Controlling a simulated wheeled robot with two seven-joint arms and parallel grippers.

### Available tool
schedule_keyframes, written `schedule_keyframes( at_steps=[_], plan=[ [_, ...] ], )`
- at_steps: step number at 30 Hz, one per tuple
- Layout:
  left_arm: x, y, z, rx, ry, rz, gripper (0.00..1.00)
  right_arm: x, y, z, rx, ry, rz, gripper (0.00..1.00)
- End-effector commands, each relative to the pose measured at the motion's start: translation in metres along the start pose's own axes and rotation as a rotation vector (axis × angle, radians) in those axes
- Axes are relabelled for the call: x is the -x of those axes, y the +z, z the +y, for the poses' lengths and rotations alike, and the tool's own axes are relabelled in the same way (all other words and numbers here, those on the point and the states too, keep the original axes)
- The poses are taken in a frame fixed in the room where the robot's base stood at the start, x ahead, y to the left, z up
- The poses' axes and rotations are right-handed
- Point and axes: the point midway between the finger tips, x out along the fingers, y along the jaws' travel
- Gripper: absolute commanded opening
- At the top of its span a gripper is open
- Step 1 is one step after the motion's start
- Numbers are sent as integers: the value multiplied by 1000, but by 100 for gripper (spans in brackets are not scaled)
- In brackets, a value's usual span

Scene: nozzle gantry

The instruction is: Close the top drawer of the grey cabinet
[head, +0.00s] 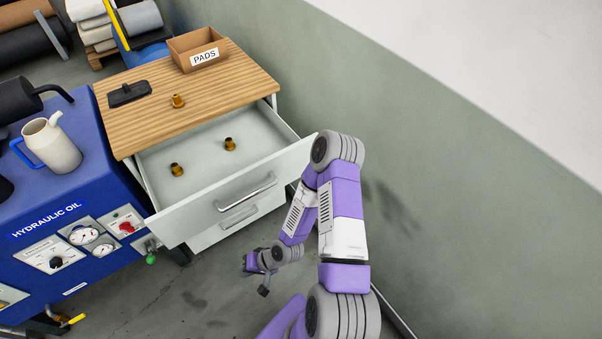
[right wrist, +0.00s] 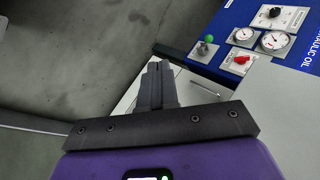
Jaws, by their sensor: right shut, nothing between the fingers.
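The grey cabinet (head: 282,207) has a wooden top (head: 190,95). Its top drawer (head: 240,190) is pulled well out, with a silver bar handle (head: 246,192) on its front. Two brass nozzles, one left (head: 177,169) and one right (head: 230,144), stand inside it. My right gripper (head: 264,290) is in front of the cabinet and below the drawer front, apart from it. In the right wrist view its fingers (right wrist: 153,78) are shut and empty, with a pale panel and a bar handle behind them. My left gripper is not in view.
A lower drawer with a handle (head: 238,217) sits below. The blue hydraulic oil unit (head: 75,205) with gauges stands close on the left. A PADS box (head: 198,50), a third nozzle (head: 178,101) and a black object (head: 129,94) are on the top. A green wall is at right.

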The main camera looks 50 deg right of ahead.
Motion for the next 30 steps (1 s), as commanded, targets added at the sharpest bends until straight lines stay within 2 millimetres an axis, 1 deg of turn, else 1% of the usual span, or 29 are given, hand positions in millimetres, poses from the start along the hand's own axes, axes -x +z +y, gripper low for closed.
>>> schedule_keyframes(
  at_steps=[1, 5, 6, 8, 9, 11, 12, 14, 15, 17, 19, 21, 24, 27, 30],
  plan=[
    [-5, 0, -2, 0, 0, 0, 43, 2, -17, 8, -61, -40, 57, 0],
    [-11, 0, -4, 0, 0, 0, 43, 17, -59, 18, -190, -161, 202, 0],
    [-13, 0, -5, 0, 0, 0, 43, 24, -71, 23, -227, -198, 247, 0],
    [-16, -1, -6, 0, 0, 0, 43, 36, -90, 31, -279, -254, 318, 0],
    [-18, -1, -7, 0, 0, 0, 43, 46, -102, 38, -311, -291, 365, 0],
    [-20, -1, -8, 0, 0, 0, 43, 62, -120, 48, -357, -348, 436, 0],
    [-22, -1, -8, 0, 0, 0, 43, 73, -130, 55, -384, -385, 485, 0],
    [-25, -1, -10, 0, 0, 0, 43, 93, -145, 68, -421, -441, 557, 0],
    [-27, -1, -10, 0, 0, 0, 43, 107, -154, 76, -441, -478, 606, 0],
    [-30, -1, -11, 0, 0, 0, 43, 130, -164, 90, -467, -533, 677, 0],
    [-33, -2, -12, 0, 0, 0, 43, 156, -174, 105, -488, -594, 755, 0],
    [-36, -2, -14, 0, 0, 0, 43, 182, -179, 119, -499, -647, 824, 0],
    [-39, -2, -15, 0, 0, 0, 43, 213, -182, 134, -503, -707, 899, 0],
    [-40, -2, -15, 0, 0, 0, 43, 233, -181, 143, -501, -747, 944, 0],
    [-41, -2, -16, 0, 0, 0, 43, 244, -181, 147, -497, -767, 965, 0]
  ],
)
